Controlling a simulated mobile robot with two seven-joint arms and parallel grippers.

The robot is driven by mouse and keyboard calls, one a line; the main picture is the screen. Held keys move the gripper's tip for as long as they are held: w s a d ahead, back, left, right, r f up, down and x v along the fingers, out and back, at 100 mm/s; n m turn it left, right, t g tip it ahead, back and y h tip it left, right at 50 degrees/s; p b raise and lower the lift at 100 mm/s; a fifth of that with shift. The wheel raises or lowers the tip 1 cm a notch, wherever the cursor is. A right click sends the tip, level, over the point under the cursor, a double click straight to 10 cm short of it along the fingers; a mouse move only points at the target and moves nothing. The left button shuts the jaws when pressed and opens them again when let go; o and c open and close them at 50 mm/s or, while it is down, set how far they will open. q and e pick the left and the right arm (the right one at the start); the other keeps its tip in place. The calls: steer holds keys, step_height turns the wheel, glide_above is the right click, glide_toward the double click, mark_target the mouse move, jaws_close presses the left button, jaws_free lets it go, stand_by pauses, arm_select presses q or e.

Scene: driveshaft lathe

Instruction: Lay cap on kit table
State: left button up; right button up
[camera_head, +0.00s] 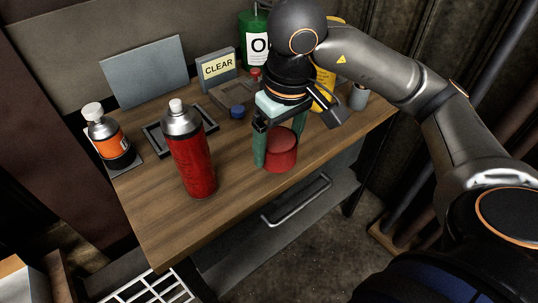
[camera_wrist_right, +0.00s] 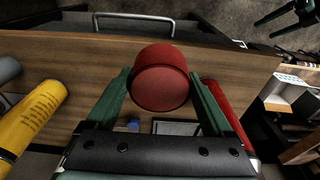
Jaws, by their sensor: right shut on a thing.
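The red round cap (camera_head: 281,153) is between the green fingers of my right gripper (camera_head: 280,140), which is shut on it. The cap is upright over the front part of the wooden table (camera_head: 240,200), near its front edge. I cannot tell whether it touches the top. In the right wrist view the cap (camera_wrist_right: 160,82) shows between both fingertips. Dark green finger-like parts (camera_wrist_right: 290,15) at the top right of that view look like my left gripper; its state is unclear.
A red bottle (camera_head: 193,160) stands left of the cap, beside a dark frame (camera_head: 155,140). An orange-labelled bottle (camera_head: 108,140) stands far left. A CLEAR sign (camera_head: 217,67), blue cap (camera_head: 237,112), green container (camera_head: 252,30) and grey cup (camera_head: 359,97) are behind. The front-left tabletop is bare.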

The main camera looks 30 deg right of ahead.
steer(key=w+f, duration=0.2)
steer(key=w+d+f, duration=0.1)
steer(key=w+f, duration=0.1)
steer(key=w+d+f, duration=0.1)
steer(key=w+f, duration=0.1)
steer(key=shift+d+f, duration=0.1)
steer(key=shift+d, duration=0.05)
steer(key=shift+w+d+f, duration=0.1)
steer(key=shift+w+f, duration=0.05)
steer(key=shift+f, duration=1.65)
steer(key=shift+f+b, duration=0.2)
steer(key=shift+b, duration=0.2)
steer(key=o, duration=1)
steer(key=shift+o, duration=0.2)
steer(key=shift+r, duration=0.1)
step_height(320, 180, up, 12)
steer(key=s+p, duration=0.1)
steer(key=p, duration=0.1)
steer(key=shift+s, duration=0.2)
steer(key=shift+r, duration=0.1)
